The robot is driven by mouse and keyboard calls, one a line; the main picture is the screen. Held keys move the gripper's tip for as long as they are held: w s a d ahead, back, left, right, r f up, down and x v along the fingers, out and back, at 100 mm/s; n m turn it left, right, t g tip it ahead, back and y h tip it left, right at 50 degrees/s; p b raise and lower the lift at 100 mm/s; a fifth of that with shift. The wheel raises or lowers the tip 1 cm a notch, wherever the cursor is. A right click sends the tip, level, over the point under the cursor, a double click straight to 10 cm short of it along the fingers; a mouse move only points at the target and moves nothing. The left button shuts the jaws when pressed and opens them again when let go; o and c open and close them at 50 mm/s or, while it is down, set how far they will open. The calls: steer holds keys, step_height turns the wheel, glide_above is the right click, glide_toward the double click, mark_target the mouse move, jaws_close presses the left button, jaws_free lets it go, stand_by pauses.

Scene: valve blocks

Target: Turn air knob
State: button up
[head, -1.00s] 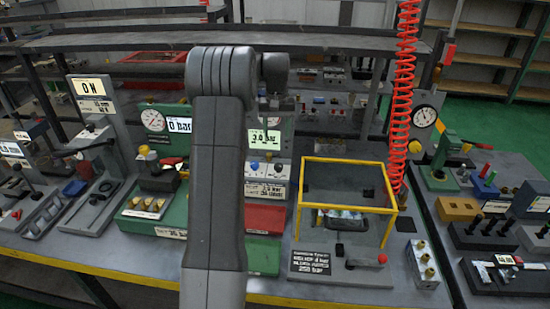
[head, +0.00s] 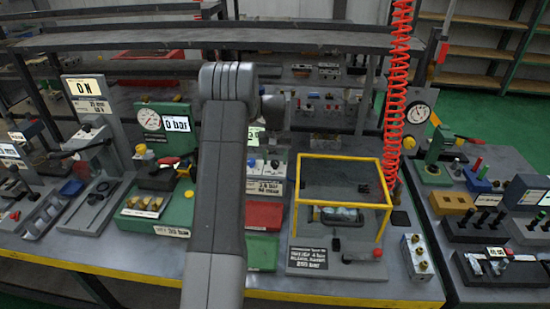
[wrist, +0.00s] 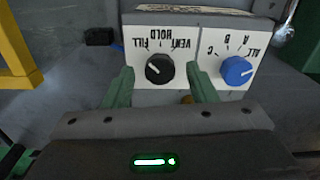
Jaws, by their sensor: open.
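In the wrist view a black knob (wrist: 159,69) sits on a white panel (wrist: 187,45), with FILL, HOLD and VENT lettering upside down around it. A blue knob (wrist: 237,71) with letters A, B, C around it is to its right. My gripper (wrist: 161,84) is open. Its two green fingers stand one on each side of the black knob, with visible gaps; I cannot tell how far they reach in depth. In the head view my arm hides the gripper.
A yellow-framed box (head: 341,180) stands right of my arm, with a red coiled hose (head: 401,80) behind it. A green unit with a round gauge (head: 150,119) stands to the left. In the wrist view a yellow post (wrist: 14,50) is at the left edge.

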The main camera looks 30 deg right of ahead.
steer(key=shift+f, duration=0.25)
steer(key=c, duration=1)
steer(key=shift+m, duration=0.3)
steer(key=m+b, duration=0.2)
steer(key=m, duration=0.1)
steer(key=m+b, duration=0.1)
steer(key=m, duration=0.4)
steer(key=shift+r, duration=0.1)
